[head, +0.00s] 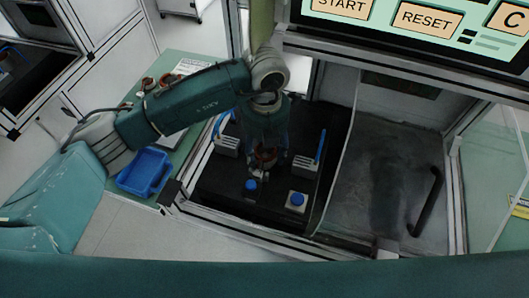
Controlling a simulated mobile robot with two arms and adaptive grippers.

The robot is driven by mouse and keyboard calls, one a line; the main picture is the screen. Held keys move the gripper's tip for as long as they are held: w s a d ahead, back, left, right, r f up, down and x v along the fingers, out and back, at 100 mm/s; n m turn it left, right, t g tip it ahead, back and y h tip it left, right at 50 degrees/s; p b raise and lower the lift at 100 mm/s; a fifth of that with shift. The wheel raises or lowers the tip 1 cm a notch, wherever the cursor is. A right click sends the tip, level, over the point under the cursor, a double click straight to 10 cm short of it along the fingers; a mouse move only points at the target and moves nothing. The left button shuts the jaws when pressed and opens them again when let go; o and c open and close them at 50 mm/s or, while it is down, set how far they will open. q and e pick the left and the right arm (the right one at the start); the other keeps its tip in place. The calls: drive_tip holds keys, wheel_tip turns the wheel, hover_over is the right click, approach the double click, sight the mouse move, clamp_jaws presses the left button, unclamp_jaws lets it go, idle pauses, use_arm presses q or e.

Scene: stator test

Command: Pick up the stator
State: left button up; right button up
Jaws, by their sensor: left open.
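A copper-coloured stator (266,158) sits on the black plate inside the test machine, between two grey clamp blocks. My left arm reaches in from the left, and my left gripper (264,148) points down at the stator. Its fingers are open and stand around or just above the stator; I cannot tell whether they touch it. The gripper body hides part of the stator. More copper-coloured parts that look like stators (165,80) lie on the green table at the left. My right gripper does not show.
Grey blocks with blue levers stand left (228,146) and right (305,164) of the stator. Blue buttons (297,198) are in front. A blue tray (144,171) sits on the green table (183,140). The machine's door (390,170) and screen (420,25) are at the right and top.

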use_arm(q)
drive_tip(key=c, duration=1.1)
drive_tip(key=shift+r, duration=0.1)
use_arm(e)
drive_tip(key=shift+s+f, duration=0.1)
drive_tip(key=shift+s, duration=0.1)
